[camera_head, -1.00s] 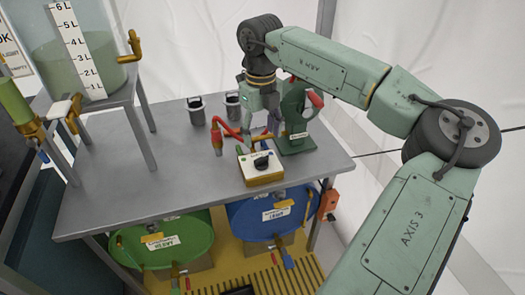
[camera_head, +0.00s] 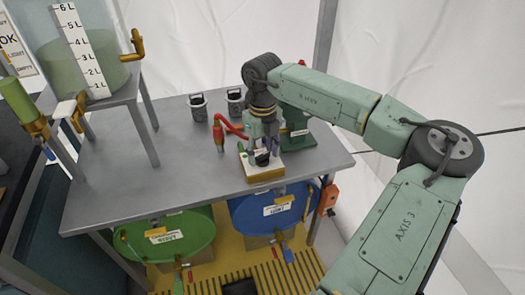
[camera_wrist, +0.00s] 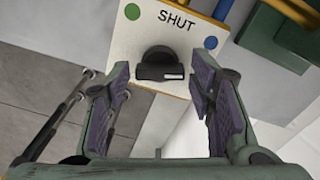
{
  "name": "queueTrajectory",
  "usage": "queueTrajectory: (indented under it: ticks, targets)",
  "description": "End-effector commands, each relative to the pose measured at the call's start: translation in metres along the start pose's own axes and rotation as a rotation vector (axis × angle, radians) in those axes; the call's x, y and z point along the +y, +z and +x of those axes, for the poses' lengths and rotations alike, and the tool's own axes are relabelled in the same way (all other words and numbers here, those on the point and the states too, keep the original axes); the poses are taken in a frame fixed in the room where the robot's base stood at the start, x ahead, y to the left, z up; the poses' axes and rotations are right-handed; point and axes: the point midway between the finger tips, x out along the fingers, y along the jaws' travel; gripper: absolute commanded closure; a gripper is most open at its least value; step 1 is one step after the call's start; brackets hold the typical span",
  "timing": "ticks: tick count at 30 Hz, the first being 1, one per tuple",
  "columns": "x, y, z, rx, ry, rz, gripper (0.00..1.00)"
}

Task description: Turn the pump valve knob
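The pump valve knob (camera_wrist: 168,64) is black with a flat grip bar, set on a cream box face marked "SHUT" with a green dot at left and a blue dot at right. In the head view the knob (camera_head: 262,157) sits on the cream and yellow valve box (camera_head: 266,177) at the table's front edge. My gripper (camera_wrist: 163,78) points at the knob with its two purple-padded fingers apart, one on each side of it in the picture. I see no contact with the knob. In the head view my gripper (camera_head: 263,143) is just above the box.
A red pipe (camera_head: 219,132) rises left of the box. A green stand (camera_head: 298,118) is behind right. Two metal canisters (camera_head: 198,108) stand further back. Green (camera_head: 165,238) and blue (camera_head: 278,212) drums lie below the table (camera_head: 140,180).

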Motion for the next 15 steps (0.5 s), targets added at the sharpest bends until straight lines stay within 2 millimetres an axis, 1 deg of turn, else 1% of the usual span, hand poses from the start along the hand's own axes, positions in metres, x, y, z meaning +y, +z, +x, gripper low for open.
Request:
queueTrajectory:
  ticks: [1,2,15]
  targets:
    - [0.0,0.0,-0.0002,0.0,0.0,0.0,0.56]
    - [0.0,0.0001,-0.0002,0.0,0.0,0.0,0.58]
    - [0.0,0.0001,-0.0004,0.0,0.0,0.0,0.88]
